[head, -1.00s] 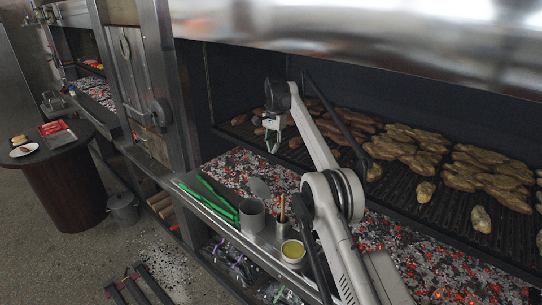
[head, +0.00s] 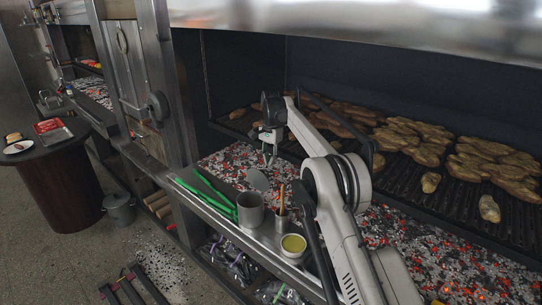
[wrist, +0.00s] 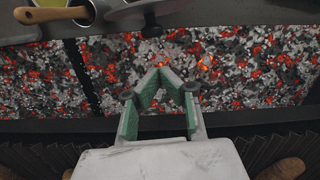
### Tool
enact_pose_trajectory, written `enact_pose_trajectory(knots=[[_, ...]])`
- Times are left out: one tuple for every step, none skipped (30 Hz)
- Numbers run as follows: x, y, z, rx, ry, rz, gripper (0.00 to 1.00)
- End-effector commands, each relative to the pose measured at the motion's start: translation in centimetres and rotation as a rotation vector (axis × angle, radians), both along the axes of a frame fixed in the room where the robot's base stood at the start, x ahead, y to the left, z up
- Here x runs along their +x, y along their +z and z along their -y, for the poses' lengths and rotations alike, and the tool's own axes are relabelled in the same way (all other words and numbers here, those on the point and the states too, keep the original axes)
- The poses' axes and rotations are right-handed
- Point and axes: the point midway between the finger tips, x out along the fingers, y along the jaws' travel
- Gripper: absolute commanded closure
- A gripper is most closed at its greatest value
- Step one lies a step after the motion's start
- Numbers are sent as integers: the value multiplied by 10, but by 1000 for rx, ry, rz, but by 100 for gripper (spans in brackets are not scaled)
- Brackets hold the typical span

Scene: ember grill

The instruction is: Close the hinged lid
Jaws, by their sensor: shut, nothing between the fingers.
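A broad shiny steel hood (head: 400,45) spans the top of the head view, raised above the grill opening. It may be the lid; its hinge and full edges are out of view.
Browned food pieces (head: 415,140) cover the grate (head: 390,185). Glowing coals (head: 235,165) lie below. A round table (head: 65,185) stands left.

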Motion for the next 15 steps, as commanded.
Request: enact_pose_trajectory(knots=[[-4, 0, -3, 0, 1, 0, 100], [-6, 0, -4, 0, 1, 0, 100], [-9, -1, -6, 0, 2, 0, 100], [-11, -1, -6, 0, 2, 0, 100], [-13, -1, -8, 0, 2, 0, 100], [-15, -2, -10, 0, 2, 0, 100], [-17, -3, -11, 0, 2, 0, 100], [-19, -3, -13, 0, 2, 0, 100], [-21, -3, -14, 0, 2, 0, 100], [-22, -4, -14, 0, 1, 0, 100], [-23, -4, -15, 0, 1, 0, 100], [-25, -4, -16, 0, 1, 0, 100], [-25, -5, -16, 0, 1, 0, 100], [-26, -5, -16, 0, 0, 0, 100], [-26, -5, -16, 0, 0, 0, 100]])
